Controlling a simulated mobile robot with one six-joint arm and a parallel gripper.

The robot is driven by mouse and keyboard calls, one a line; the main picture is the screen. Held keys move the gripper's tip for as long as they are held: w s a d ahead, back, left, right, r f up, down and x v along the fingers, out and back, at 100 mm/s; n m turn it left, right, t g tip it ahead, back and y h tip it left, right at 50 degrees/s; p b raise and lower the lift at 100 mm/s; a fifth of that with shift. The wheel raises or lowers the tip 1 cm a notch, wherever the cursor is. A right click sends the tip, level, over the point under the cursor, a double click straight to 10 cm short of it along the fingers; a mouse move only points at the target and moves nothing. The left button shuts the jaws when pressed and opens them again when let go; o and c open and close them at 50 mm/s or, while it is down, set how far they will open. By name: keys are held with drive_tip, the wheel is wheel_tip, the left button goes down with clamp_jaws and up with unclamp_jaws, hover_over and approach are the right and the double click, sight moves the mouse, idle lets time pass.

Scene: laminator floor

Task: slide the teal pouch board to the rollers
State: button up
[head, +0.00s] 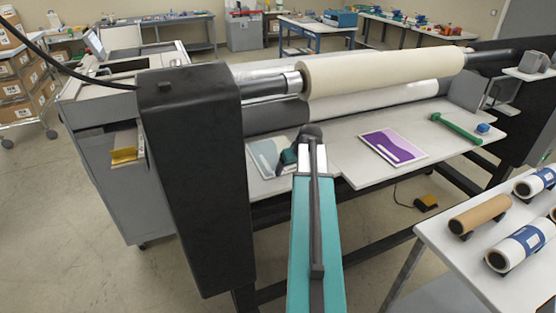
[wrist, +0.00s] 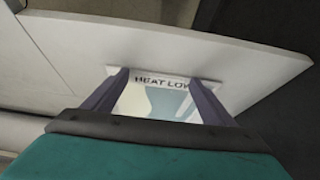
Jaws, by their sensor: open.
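The teal pouch board (head: 264,154) is a pale board with a teal design. It lies on the laminator's light feed table, left of centre in the head view, in front of the dark roller (head: 275,119). My gripper (head: 288,158) is over the board's right part and hides some of it. In the wrist view my gripper (wrist: 160,78) is open, its two dark fingers spread across the board (wrist: 158,102). A "HEAT LOW" strip shows between the fingertips. I cannot tell whether the fingers touch the board.
A purple board (head: 394,147) lies to the right on the feed table (head: 345,165). A green bar-shaped tool (head: 456,129) and a blue item (head: 483,128) are farther right. The black machine housing (head: 196,180) stands close on the left. A side table with rolls is at right front.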

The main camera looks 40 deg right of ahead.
drive_tip(key=shift+w+d, duration=0.3)
drive_tip(key=shift+w, duration=0.55)
idle(0.3)
drive_tip(key=shift+s+a+f, duration=0.1)
drive_tip(key=shift+s, duration=0.1)
idle(0.6)
drive_tip(key=shift+w+a, duration=0.2)
drive_tip(key=shift+a, duration=0.2)
idle(0.5)
drive_tip(key=shift+w+d+b, duration=0.15)
drive_tip(key=shift+w+d, duration=0.2)
drive_tip(key=shift+w, duration=0.5)
drive_tip(key=shift+w+d+b, duration=0.1)
drive_tip(key=shift+w+d, duration=0.2)
drive_tip(key=shift+w, duration=0.55)
drive_tip(key=shift+w+d+b, duration=0.15)
drive_tip(key=shift+w+d, duration=0.2)
drive_tip(key=shift+w, duration=0.5)
idle(2.6)
